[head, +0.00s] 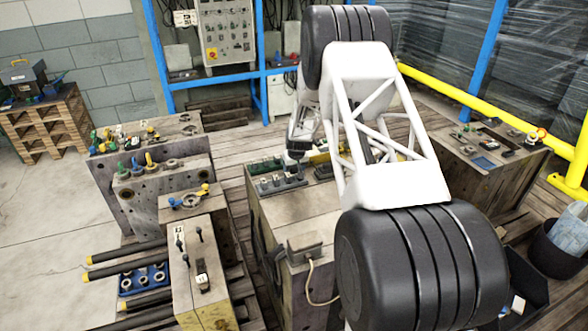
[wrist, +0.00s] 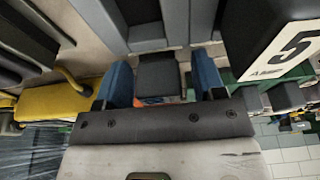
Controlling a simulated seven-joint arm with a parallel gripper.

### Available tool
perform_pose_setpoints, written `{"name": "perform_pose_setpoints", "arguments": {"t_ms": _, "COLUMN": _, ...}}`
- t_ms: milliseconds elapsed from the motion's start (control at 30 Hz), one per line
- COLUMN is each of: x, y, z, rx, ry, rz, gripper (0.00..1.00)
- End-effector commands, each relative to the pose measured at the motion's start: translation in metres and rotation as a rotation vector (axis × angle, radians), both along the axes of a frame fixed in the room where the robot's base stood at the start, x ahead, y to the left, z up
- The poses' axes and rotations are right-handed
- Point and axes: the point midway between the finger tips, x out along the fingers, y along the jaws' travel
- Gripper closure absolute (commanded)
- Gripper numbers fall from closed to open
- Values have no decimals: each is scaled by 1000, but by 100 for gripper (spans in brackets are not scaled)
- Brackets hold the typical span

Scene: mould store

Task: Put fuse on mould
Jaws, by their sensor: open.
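My gripper (wrist: 161,82) is open in the wrist view, with one blue fingertip on each side of a dark grey block (wrist: 158,76). The block has some orange at its lower edge and may be a fuse. I cannot tell whether the fingers touch it. A black fuse-like block with a white "5 AMP" label (wrist: 290,52) stands to the right of the fingers. In the head view my gripper (head: 298,150) is low over a row of small dark parts (head: 277,184) on a central mould block (head: 300,212). My arm hides much behind it.
More mould blocks (head: 135,192) with fittings stand at the left, and another block (head: 490,165) with parts on top is at the right. A yellow rail (head: 470,100) runs behind. A blue tray (head: 143,279) and black bars lie at lower left.

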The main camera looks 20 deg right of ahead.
Motion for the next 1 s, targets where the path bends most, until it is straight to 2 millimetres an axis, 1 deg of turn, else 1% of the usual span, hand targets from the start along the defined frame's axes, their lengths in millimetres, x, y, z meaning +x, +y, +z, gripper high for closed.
{"name": "perform_pose_setpoints", "arguments": {"t_ms": 267, "x": 0, "y": 0, "z": 3, "rx": 0, "ry": -1, "rz": 0, "gripper": 37}}
{"name": "perform_pose_setpoints", "arguments": {"t_ms": 467, "x": -3, "y": 0, "z": 15, "rx": 0, "ry": -1, "rz": 0, "gripper": 37}}
{"name": "perform_pose_setpoints", "arguments": {"t_ms": 667, "x": -10, "y": 0, "z": 39, "rx": 0, "ry": -1, "rz": 0, "gripper": 37}}
{"name": "perform_pose_setpoints", "arguments": {"t_ms": 1000, "x": -23, "y": 0, "z": 90, "rx": -1, "ry": -3, "rz": 0, "gripper": 37}}
